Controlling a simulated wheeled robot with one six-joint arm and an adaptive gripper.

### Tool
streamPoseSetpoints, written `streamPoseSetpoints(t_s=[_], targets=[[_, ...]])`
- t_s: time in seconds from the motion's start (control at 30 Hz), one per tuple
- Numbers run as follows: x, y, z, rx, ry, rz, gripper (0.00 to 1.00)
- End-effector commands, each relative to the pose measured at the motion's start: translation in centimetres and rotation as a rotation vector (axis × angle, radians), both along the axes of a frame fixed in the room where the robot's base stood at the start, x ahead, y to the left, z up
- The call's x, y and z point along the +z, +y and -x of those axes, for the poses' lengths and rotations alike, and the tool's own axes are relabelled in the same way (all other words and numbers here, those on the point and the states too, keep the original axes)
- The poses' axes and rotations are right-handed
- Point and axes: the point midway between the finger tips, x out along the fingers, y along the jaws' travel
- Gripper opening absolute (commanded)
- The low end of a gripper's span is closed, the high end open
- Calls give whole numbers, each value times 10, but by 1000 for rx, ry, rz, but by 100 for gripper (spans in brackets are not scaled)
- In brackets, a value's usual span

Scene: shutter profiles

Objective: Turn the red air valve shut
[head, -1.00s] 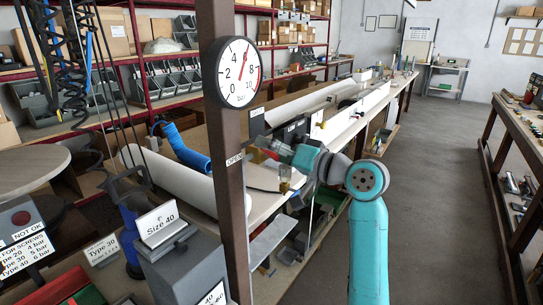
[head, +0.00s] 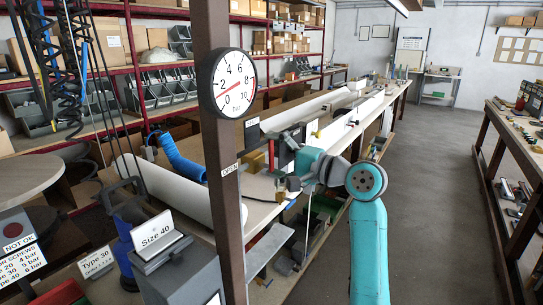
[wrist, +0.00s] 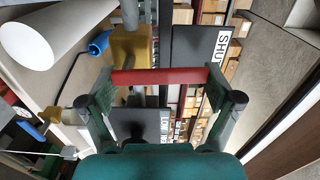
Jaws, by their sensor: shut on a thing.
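The red valve handle (wrist: 160,76) spans the gap between the fingertips of my gripper (wrist: 158,82) in the wrist view, a finger at each end. My gripper is shut on it. The brass valve body (wrist: 131,46) sits just beyond the handle, beside a dark plate marked SHUT (wrist: 205,48). In the head view, the handle (head: 271,150) shows as a small red strip by my gripper (head: 278,163), partly hidden by the fingers. An OPEN label (head: 229,170) is on the brown post. The round gauge (head: 234,83) has its red needle low on the left, near 0.
The brown post (head: 215,25) stands close to the left of my gripper. A blue hose (head: 183,160) and a white roll (head: 165,188) lie on the bench behind it. A grey box with a Size 40 sign (head: 158,237) is in front. The right-hand floor (head: 420,210) is clear.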

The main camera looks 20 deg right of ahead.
Motion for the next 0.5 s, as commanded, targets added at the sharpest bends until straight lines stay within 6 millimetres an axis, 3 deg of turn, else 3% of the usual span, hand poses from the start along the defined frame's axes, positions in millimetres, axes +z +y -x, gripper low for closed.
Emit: streamPoseSetpoints(t_s=[0.5], targets=[[-1,-2,-1,-1,38,-49,27]])
